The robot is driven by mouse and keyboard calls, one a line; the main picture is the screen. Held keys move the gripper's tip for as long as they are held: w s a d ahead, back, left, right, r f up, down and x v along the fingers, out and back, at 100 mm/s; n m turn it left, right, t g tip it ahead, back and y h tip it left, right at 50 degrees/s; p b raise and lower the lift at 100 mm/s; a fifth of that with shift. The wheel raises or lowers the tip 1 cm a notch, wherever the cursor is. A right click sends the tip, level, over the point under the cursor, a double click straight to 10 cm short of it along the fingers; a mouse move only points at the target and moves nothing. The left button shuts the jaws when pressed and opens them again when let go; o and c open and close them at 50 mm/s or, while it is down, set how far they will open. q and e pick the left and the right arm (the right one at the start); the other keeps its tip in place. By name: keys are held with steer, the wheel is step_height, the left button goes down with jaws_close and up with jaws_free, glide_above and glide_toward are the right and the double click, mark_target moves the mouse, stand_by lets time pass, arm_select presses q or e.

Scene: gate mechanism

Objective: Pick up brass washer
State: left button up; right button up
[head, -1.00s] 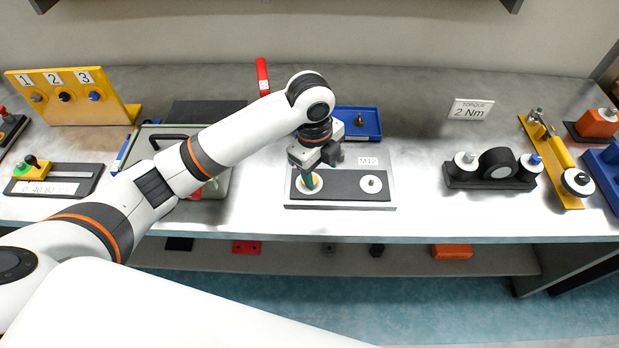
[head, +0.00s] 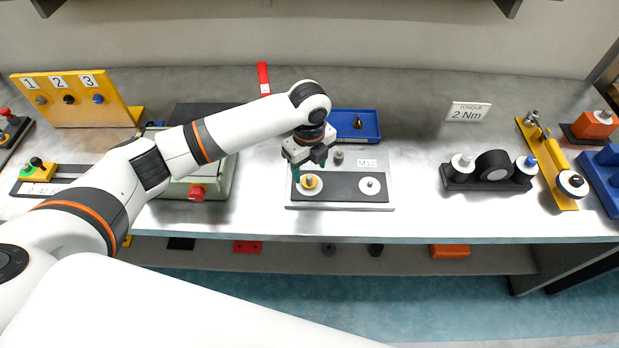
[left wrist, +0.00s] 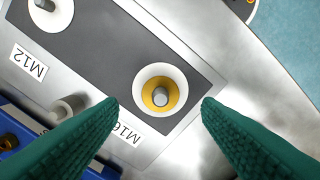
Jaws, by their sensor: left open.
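The brass washer (left wrist: 148,92) is a yellow ring around a grey stud on a white round seat in the left wrist view. It also shows in the head view (head: 309,183), at the left end of the dark strip on the metal plate (head: 340,207). My left gripper (left wrist: 160,102) has green ridged fingers, wide apart and empty. In the head view my left gripper (head: 309,172) is just above and behind the washer. The stud and washer lie between the finger lines in the wrist view, apart from both fingers. My right gripper is not seen.
A second stud on a white seat (head: 370,187) stands at the plate's right end, near the M12 label (head: 367,163). A grey post (head: 339,158) stands behind the strip. A blue tray (head: 372,137) with a small brass piece lies behind.

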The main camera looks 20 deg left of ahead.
mark_target(309, 178)
arm_select(q)
steer(key=shift+s+d+f, duration=0.1)
steer(key=shift+f, duration=1.55)
steer(key=shift+f+p, duration=0.25)
steer(key=shift+p, duration=0.15)
steer(key=c, duration=1.1)
